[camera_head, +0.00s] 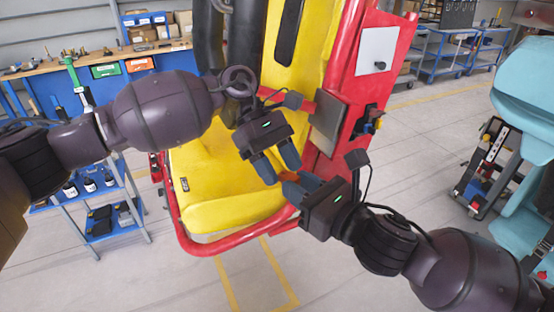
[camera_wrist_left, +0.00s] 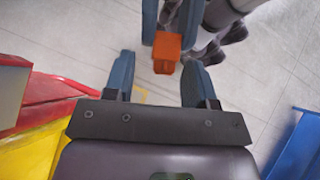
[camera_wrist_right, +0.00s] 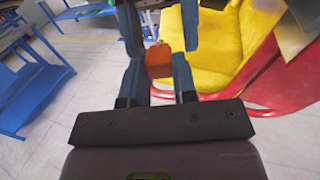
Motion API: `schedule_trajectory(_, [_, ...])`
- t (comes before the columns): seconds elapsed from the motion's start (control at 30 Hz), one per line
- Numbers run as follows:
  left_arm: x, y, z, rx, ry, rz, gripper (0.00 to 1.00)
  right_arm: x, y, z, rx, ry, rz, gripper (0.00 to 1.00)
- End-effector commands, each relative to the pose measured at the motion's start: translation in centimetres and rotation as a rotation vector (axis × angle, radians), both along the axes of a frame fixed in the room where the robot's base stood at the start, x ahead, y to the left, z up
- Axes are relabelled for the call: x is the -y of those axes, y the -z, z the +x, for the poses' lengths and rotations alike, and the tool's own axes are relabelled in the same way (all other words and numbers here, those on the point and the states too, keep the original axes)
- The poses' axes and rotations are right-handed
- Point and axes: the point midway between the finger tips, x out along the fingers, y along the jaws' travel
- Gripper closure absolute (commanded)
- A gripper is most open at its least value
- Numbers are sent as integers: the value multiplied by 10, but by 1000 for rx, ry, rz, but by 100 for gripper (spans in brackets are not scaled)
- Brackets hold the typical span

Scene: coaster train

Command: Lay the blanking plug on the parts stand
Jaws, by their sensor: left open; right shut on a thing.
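The orange blanking plug (camera_wrist_left: 167,52) is a small block held between the fingers of my right gripper (camera_head: 290,181). It also shows in the right wrist view (camera_wrist_right: 159,62), between the right fingers. My left gripper (camera_head: 279,171) is open, its fingertips facing the right gripper's fingertips. In the left wrist view the plug appears between the open left fingertips, with a gap on each side; I see no contact. The head view mostly hides the plug behind the fingers. I cannot tell for sure which thing is the parts stand; a blue shelf trolley (camera_head: 121,222) stands at the left.
A yellow seat (camera_head: 215,205) in a red frame (camera_head: 190,245) stands right behind the grippers. A blue workbench (camera_head: 40,82) with tools is at the back left. A turquoise body (camera_head: 520,95) is at the right. The floor in front is clear.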

Motion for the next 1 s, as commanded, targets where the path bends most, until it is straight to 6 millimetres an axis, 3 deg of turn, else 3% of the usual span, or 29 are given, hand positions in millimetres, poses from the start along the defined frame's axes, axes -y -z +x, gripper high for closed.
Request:
schedule_trajectory(0.1, [0, 0, 0, 0, 0, 0, 49, 0, 0, 0, 0, 0, 0, 100])
schedule_trajectory(0.4, [0, 0, 0, 0, -1, -1, 95, 0, 0, 0, 0, -2, 1, 100])
schedule_trajectory(0.43, [0, 0, 0, 0, -1, -1, 96, -1, 0, -1, 0, -2, 1, 100])
schedule_trajectory(0.47, [0, 0, 0, 0, -1, -1, 96, -1, 0, -1, 0, -3, 1, 71])
schedule_trajectory(0.63, [0, 0, 0, 0, -1, -1, 96, -1, 0, -1, 0, -2, 1, 45])
schedule_trajectory(1.0, [0, 0, 0, 0, 0, 0, 96, 4, 0, -4, -1, 0, -1, 44])
